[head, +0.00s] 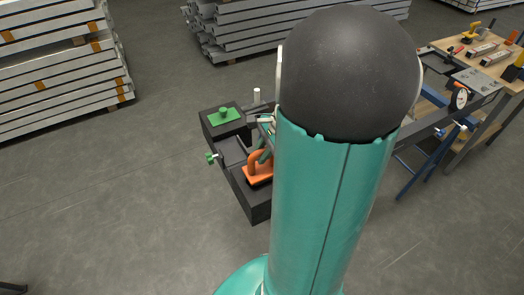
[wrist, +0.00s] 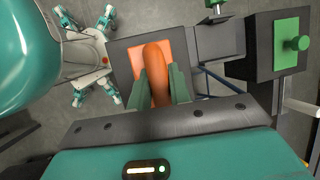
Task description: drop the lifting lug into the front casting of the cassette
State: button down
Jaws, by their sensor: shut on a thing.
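The orange lifting lug, a square plate with an arched loop, shows in the head view (head: 258,172) and the wrist view (wrist: 156,52). My gripper is shut on its loop, with one green finger on each side in the wrist view (wrist: 160,80). The lug is over the near dark block of the cassette (head: 257,207), apparently the front casting. I cannot tell whether its plate rests in the casting or hangs just above it. My arm hides the right side of the cassette in the head view.
The cassette's far block carries a green plate with a knob (head: 223,116); a green side knob (head: 211,158) sticks out left. A workbench with tools (head: 480,55) stands at right. Stacked metal beams (head: 60,70) lie at left and back. Floor left of the cassette is clear.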

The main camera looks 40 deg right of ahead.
aim_at(262, 168)
jog(key=shift+f, duration=1.75)
dwell(1.7)
